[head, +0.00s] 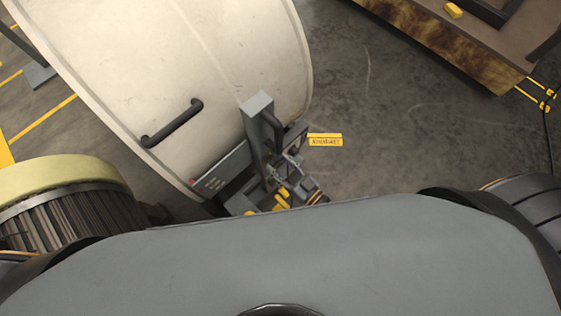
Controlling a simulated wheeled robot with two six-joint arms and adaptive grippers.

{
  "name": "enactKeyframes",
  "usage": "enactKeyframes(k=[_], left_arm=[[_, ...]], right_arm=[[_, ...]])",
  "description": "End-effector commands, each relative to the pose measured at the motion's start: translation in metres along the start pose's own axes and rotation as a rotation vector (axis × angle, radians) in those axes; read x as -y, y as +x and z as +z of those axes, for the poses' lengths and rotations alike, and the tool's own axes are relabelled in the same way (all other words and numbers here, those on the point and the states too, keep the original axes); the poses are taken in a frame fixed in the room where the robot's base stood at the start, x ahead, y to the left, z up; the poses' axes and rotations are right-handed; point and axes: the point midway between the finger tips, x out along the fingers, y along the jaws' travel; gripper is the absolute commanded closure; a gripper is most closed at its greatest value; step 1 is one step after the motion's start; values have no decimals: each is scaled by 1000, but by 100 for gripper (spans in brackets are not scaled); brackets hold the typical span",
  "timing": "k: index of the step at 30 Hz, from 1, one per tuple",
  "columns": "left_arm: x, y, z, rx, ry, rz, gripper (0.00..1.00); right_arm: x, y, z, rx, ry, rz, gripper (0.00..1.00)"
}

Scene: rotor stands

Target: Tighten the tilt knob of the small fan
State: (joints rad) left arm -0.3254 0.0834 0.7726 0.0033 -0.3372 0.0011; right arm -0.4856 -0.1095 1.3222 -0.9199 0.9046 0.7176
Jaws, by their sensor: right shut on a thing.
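The fan (205,75) is a large pale drum with a black handle (172,124) on its side, filling the upper left of the head view. A grey upright bracket (259,104) stands at its near lower edge. My right gripper (283,187) is small and partly hidden there, just below the bracket, among dark metal parts and yellow bits. It is shut on what seems to be the tilt knob; the knob itself is not clearly visible between the fingers. My left gripper is not in view.
A yellow label (325,139) shows right of the bracket. A round ribbed thing with a cream-yellow rim (65,176) stands at the left. A brown-edged platform (455,45) lies at the upper right. Bare grey floor (400,135) lies between the fan and the platform.

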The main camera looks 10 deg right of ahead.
Motion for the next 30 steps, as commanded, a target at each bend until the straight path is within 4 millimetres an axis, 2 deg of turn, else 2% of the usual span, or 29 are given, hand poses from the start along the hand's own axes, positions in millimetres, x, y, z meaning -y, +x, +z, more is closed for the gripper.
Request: enactKeyframes(k=[7,8,12,30], left_arm=[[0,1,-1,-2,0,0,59],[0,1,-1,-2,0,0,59],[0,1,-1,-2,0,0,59],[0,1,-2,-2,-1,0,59]], right_arm=[[0,0,0,-1,1,0,84],[0,0,0,-1,1,0,50],[0,0,0,-1,1,0,31],[0,0,0,-1,0,0,29]])
